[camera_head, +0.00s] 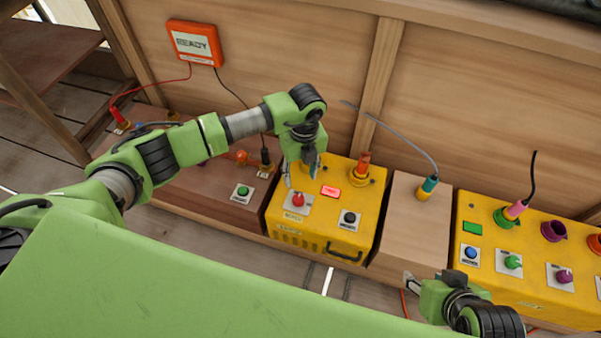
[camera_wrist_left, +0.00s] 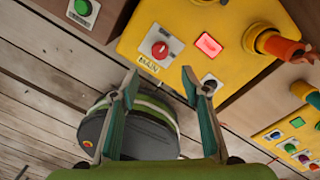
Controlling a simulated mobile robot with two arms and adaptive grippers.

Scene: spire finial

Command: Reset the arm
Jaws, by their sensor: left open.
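My left arm (camera_head: 155,157) comes in from the left and reaches over the yellow box. My left gripper (camera_head: 302,170) points down near the red knob (camera_head: 298,200) on the yellow box (camera_head: 318,228). In the left wrist view the left gripper (camera_wrist_left: 160,78) is open, with nothing between its fingers. The red knob (camera_wrist_left: 160,50) lies beyond the fingertips, apart from them. My right gripper (camera_head: 412,284) is low at the right, in front of the wooden block; its fingers are mostly hidden.
A lit red display (camera_head: 331,192), a black knob (camera_head: 349,218) and an orange plug (camera_head: 363,163) are on the yellow box. A wooden block (camera_head: 410,218) and a second yellow box (camera_head: 515,279) stand to the right. A READY sign (camera_head: 194,44) hangs on the back wall.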

